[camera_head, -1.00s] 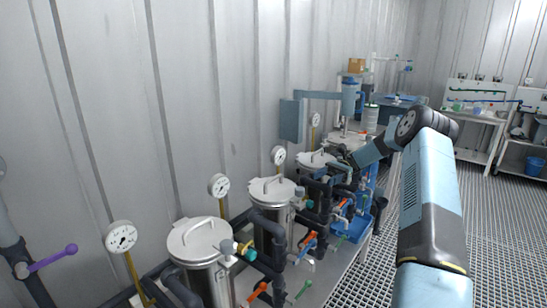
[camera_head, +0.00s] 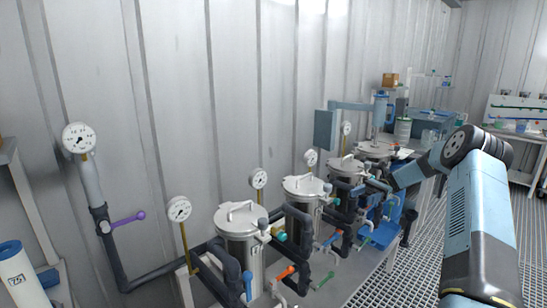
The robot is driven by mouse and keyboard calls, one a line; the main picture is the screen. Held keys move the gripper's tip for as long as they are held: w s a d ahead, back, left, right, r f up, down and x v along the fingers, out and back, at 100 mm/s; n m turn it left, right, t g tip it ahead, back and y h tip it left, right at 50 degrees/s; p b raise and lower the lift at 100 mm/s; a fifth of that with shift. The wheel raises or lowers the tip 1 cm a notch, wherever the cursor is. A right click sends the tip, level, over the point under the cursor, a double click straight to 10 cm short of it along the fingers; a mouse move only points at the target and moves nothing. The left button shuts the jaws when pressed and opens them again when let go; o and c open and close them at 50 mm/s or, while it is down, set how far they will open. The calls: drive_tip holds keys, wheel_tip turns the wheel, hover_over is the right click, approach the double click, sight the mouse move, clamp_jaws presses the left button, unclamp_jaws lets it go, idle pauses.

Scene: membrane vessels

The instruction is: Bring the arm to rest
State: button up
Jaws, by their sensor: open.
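My blue and black arm (camera_head: 478,225) rises on the right side of the view. It bends at a dark elbow joint (camera_head: 470,145), and the forearm (camera_head: 416,171) points left and away from me. My gripper (camera_head: 379,184) is small and dark at the far end of the forearm, in front of the farther vessels and their pipes. It is open, and I see nothing held in it. Its fingers are hard to make out against the dark pipework, and I cannot tell its exact distance from the vessels.
Steel lidded vessels (camera_head: 240,222) stand in a row along the corrugated wall, with gauges (camera_head: 179,209), dark pipes and coloured valve handles. A purple-handled valve (camera_head: 128,220) is at left. A white cylinder (camera_head: 20,275) stands at lower left. Grating floor (camera_head: 425,240) lies clear beside the bench.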

drive_tip(key=s+a+r+n+t+h, duration=0.45)
drive_tip(key=s+a+r+h, duration=0.55)
drive_tip(key=s+r, duration=0.55)
drive_tip(key=s+r+n+t+h, duration=0.1)
drive_tip(key=s+n+t, duration=0.1)
drive_tip(key=s, duration=0.6)
drive_tip(key=s+d+r+n+t+h, duration=0.1)
drive_tip(key=s+r+n+t+h, duration=0.1)
drive_tip(key=s+t, duration=0.3)
drive_tip(key=s+d+r+n+t+h, duration=0.1)
drive_tip(key=s+n+t+h, duration=0.1)
drive_tip(key=s, duration=1)
drive_tip(key=shift+s+r+n+t, duration=0.25)
drive_tip(key=shift+s+n+t, duration=0.2)
drive_tip(key=shift+t, duration=0.5)
